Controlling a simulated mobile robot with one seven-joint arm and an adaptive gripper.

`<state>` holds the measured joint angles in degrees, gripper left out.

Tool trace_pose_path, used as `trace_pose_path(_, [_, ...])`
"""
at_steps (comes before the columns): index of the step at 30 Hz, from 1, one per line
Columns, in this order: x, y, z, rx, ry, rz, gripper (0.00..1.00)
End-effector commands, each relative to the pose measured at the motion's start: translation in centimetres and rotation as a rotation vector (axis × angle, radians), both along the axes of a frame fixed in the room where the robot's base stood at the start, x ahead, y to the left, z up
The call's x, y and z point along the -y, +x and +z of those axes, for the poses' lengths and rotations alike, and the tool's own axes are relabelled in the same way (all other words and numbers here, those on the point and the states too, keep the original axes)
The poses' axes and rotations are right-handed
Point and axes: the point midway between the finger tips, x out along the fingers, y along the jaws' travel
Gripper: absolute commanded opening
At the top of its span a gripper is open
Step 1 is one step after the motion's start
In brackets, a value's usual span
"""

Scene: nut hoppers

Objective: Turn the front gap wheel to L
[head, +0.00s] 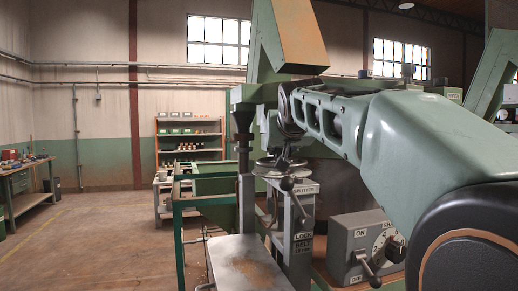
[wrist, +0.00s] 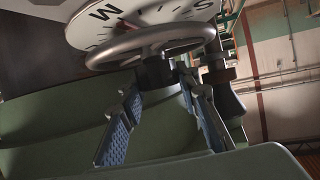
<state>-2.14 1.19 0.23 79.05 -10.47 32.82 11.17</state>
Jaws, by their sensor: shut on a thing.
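The gap wheel is a grey metal handwheel (wrist: 150,45) in the wrist view, with a dark hub (wrist: 156,72) facing my gripper. Behind it is a white dial (wrist: 110,17) with the letters W and S readable; I cannot make out an L. My gripper (wrist: 160,87) has its blue-padded fingers on either side of the dark hub and is shut on it. In the head view the wheel (head: 268,170) sits below my gripper (head: 284,152), partly hidden, and its dial cannot be read.
A grey control box (head: 365,245) with a lever and dial is at lower right. A metal plate (head: 245,262) lies in front. Open floor (head: 100,240) is at left.

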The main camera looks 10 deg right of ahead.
Motion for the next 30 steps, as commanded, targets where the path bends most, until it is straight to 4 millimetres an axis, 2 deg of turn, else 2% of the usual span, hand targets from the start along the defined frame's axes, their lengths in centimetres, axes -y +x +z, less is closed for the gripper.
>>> trace_pose_path(14, [0.12,0.0,0.09,0.002,0.003,0.075,0.06])
trace_pose_path(30, [0.24,0.09,-0.16,0.002,0.002,0.324,0.06])
